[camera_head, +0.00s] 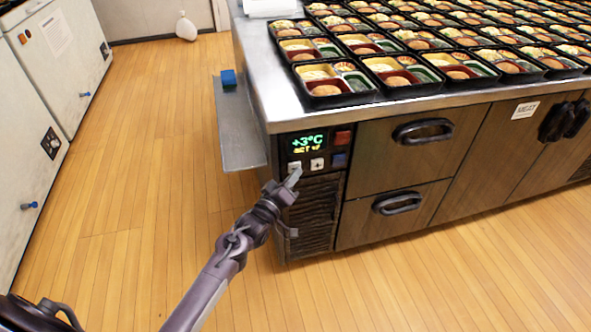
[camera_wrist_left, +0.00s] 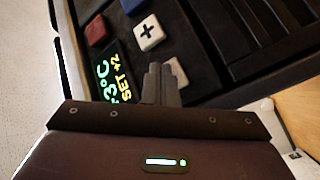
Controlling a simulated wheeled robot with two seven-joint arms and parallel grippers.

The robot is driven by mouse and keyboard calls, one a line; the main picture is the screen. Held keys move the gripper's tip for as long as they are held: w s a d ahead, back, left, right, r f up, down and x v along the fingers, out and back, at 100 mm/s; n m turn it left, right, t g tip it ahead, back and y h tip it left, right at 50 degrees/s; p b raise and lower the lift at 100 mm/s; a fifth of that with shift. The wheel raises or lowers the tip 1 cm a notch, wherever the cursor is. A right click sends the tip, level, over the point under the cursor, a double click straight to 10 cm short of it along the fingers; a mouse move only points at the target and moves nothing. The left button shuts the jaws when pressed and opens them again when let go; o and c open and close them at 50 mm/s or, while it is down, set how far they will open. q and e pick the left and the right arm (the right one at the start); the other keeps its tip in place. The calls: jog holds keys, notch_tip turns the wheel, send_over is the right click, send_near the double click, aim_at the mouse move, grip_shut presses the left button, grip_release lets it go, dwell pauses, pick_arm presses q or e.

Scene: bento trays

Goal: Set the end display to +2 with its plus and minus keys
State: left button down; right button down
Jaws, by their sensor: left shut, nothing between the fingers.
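The end display (camera_head: 307,143) is on the dark panel at the near end of the counter. It reads +3°C, with a smaller SET line below; in the left wrist view the display (camera_wrist_left: 113,82) shows SET +2. The plus key (camera_head: 317,164) is a white square, clear in the left wrist view (camera_wrist_left: 149,32). The minus key (camera_head: 294,166) is to its left, partly hidden by my fingers in the left wrist view (camera_wrist_left: 179,72). My left gripper (camera_head: 294,178) is shut and empty, its tips at or just before the minus key; contact cannot be told. My right gripper is not in view.
A red key (camera_head: 343,138) and a blue key (camera_head: 340,159) sit right of the display. A metal side shelf (camera_head: 238,135) with a blue block (camera_head: 228,78) juts out on the left. Bento trays (camera_head: 330,101) cover the counter. Drawers with handles (camera_head: 422,131) are to the right.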

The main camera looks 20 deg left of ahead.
pick_arm(q)
jog(key=shift+s+d+p, duration=0.45)
jog(key=shift+s+p, duration=0.2)
jog(key=shift+s, duration=0.05)
jog(key=s+d+p, duration=0.2)
jog(key=s+p, duration=0.1)
jog(key=s, duration=0.1)
jog(key=shift+s+d, duration=0.1)
jog(key=shift+d, duration=0.3)
dwell(1.4)
